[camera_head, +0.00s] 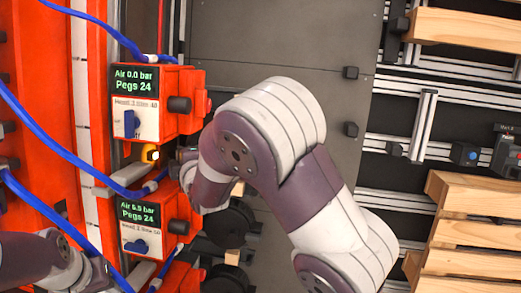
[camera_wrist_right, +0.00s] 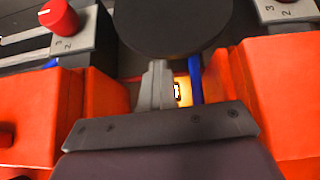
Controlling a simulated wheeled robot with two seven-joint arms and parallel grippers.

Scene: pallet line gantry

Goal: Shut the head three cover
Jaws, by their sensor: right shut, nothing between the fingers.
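Two orange head units stand one above the other at the left in the head view. The upper unit (camera_head: 155,100) reads "Air 0.0 bar, Pegs 24"; the lower unit (camera_head: 160,222) reads about 6.5 bar. Their small head labels are too blurred to read surely, and I cannot pick out the cover's edge or hinge. My right gripper (camera_head: 178,163) reaches into the gap between the units, partly hidden by my arm. In the right wrist view my right gripper (camera_wrist_right: 158,85) is shut and empty, between orange housings. My left arm shows at lower left; its jaws are not clear.
An amber light (camera_head: 150,153) glows in the gap. Blue hoses (camera_head: 60,145) loop across the left. In the right wrist view a blue hose (camera_wrist_right: 195,78) runs close beside the fingers, a black disc (camera_wrist_right: 170,22) lies beyond, and a red knob (camera_wrist_right: 58,17) is upper left. Wooden pallets (camera_head: 470,235) stand right.

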